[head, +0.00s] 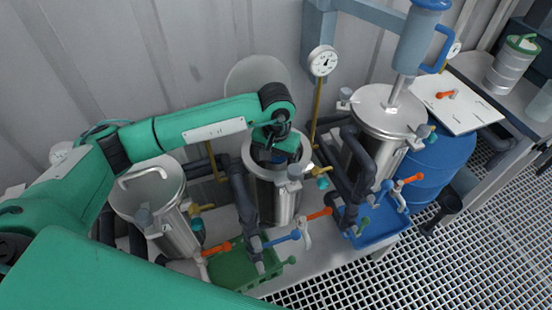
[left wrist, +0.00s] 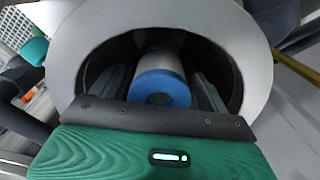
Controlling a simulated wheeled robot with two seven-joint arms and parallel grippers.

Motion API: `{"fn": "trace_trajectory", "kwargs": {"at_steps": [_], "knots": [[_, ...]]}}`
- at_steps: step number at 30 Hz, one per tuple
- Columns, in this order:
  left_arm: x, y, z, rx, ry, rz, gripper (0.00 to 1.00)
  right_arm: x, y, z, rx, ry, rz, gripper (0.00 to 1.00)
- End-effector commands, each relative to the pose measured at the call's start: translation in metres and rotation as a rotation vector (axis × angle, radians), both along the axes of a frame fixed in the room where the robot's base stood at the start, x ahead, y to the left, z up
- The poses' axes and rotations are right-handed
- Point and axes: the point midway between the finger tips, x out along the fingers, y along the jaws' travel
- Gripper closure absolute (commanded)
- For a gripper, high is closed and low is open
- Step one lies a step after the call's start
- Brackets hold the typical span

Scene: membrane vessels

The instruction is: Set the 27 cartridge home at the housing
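The middle steel housing (head: 275,200) is an open upright vessel. My left gripper (head: 272,152) reaches down into its mouth from above. In the left wrist view the round pale rim (left wrist: 258,62) surrounds a dark interior. A grey cartridge with a blue ring end (left wrist: 160,88) is inside, between the two dark fingers of my left gripper (left wrist: 162,78). Whether the fingers press on it is not clear. No number is readable on it, and its lower end is hidden. My right gripper is not in view.
Pipes and coloured valve handles (head: 320,213) crowd the front. A green tray (head: 232,264) and a blue tray (head: 378,228) sit below. A gauge (head: 323,61) hangs behind.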

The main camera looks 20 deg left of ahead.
Motion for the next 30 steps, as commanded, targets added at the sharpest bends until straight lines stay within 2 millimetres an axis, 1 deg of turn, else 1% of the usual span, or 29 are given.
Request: {"fn": "trace_trajectory", "kwargs": {"at_steps": [5, 11, 14, 18, 24, 27, 30], "knots": [[0.0, 0.0, 0.0, 0.0, 0.0, 0.0, 0.22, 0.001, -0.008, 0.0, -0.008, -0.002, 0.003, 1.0], [0.0, 0.0, 0.0, 0.0, 0.0, 0.0, 0.22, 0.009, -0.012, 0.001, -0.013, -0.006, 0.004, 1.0], [0.0, 0.0, 0.001, 0.0, 0.0, 0.0, 0.22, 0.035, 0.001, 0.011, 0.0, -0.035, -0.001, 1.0], [0.002, 0.0, 0.034, -0.001, -0.007, -0.002, 0.22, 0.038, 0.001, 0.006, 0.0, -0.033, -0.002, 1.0], [0.001, 0.0, 0.083, -0.001, -0.007, -0.001, 0.22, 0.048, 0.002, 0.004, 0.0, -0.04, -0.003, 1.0], [0.001, 0.0, 0.104, -0.001, -0.005, -0.001, 0.22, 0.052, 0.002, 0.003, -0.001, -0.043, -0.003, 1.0], [0.001, 0.0, 0.12, 0.0, -0.003, 0.0, 0.22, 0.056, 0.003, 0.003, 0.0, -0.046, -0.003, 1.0]]}}
